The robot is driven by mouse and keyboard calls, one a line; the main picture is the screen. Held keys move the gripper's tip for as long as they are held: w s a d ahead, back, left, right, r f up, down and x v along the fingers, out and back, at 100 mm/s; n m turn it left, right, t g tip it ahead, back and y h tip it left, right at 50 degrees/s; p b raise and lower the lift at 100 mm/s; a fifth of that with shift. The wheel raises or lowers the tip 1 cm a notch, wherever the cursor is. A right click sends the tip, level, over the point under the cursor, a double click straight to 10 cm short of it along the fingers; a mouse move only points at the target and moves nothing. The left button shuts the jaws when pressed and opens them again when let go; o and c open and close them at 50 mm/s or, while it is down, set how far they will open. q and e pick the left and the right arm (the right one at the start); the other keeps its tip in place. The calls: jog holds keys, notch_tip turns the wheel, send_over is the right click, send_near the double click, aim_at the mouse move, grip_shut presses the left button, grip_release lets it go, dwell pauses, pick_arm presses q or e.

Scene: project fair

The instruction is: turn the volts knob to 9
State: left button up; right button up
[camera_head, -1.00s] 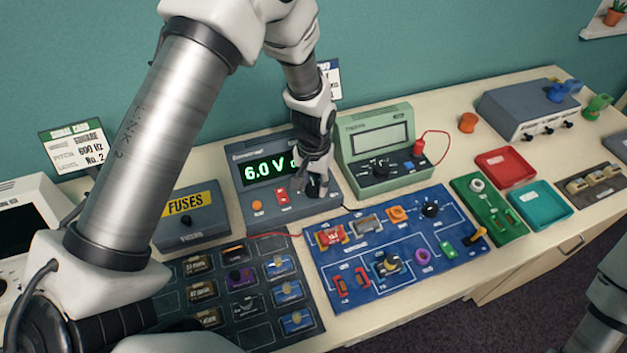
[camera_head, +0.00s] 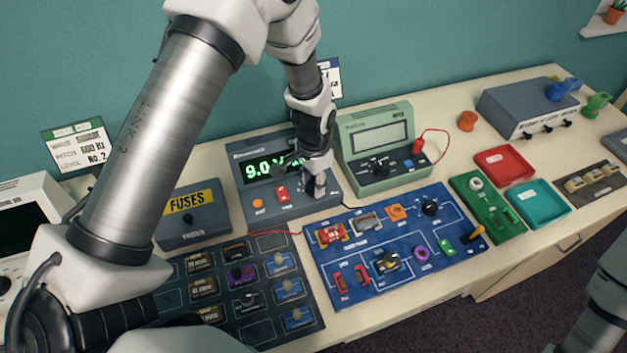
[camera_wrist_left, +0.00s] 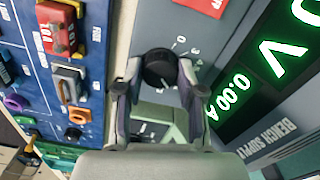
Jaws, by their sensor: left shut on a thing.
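The bench supply (camera_head: 290,206) is a grey box with a green display (camera_head: 258,170) that reads 9.0 V, partly hidden by my left gripper. My left gripper (camera_head: 317,190) reaches down to the right side of its front panel. In the left wrist view the black volts knob (camera_wrist_left: 158,69) sits between the two fingers of my left gripper (camera_wrist_left: 160,80), which are shut on it. Printed scale marks show around the knob. The wrist view also shows 0.00 A on the display. My right gripper is out of view.
A green meter (camera_head: 384,170) stands just right of the supply. A blue circuit board (camera_head: 345,262) lies in front, a fuses box (camera_head: 192,228) is at left.

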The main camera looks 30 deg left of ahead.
aim_at(314, 184)
pick_arm(q)
jog(key=shift+s+f, duration=0.15)
jog(key=o, duration=1.1)
jog(key=shift+o, duration=0.2)
jog(key=shift+w, duration=0.2)
notch_tip(314, 184, up, 12)
